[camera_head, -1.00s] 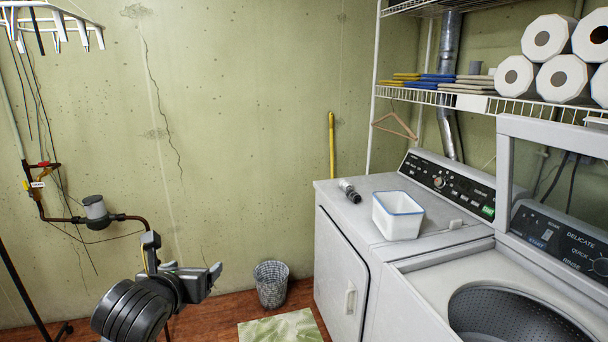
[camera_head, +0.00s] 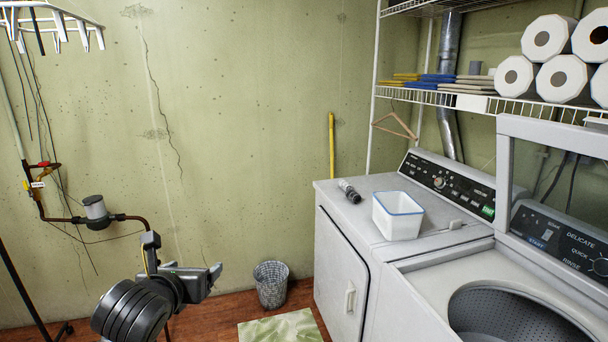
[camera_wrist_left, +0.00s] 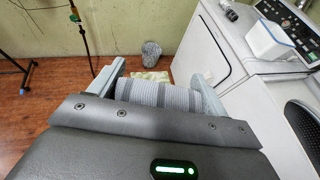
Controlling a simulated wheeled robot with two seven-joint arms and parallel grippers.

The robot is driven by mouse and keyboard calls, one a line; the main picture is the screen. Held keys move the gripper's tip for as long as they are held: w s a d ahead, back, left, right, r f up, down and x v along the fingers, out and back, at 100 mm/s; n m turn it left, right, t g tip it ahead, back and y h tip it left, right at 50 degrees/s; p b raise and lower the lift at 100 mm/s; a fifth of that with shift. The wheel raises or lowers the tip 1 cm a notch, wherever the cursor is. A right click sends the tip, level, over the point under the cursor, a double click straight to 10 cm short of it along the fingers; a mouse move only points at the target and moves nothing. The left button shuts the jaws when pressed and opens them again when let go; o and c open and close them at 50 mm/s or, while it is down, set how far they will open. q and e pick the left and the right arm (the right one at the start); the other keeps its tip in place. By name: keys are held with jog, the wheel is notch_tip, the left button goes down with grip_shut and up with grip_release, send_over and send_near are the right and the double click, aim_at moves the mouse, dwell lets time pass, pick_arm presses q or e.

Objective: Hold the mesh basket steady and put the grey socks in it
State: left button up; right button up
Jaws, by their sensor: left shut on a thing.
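The mesh basket (camera_head: 271,287) is a small grey bin on the wooden floor by the wall, left of the white machine. It also shows in the left wrist view (camera_wrist_left: 151,50), beyond my fingers. My left gripper (camera_head: 207,278) is left of the basket in the head view and apart from it. In the left wrist view my left gripper (camera_wrist_left: 157,84) is shut on the grey socks (camera_wrist_left: 160,96), a ribbed bundle with darker bands lying across between the fingers. The socks cannot be made out in the head view. My right gripper is not in view.
A green mat (camera_head: 281,328) lies in front of the basket. The white machine (camera_head: 341,268) stands to its right, with a white tub (camera_head: 397,216) and a dark cylinder (camera_head: 349,191) on top. An open washer (camera_head: 440,283) is at right. A pipe with a valve (camera_head: 95,212) runs along the left wall.

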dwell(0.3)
pick_arm(q)
notch_tip(320, 180, down, 6)
jog(key=s, duration=0.1)
jog(key=shift+s, duration=0.3)
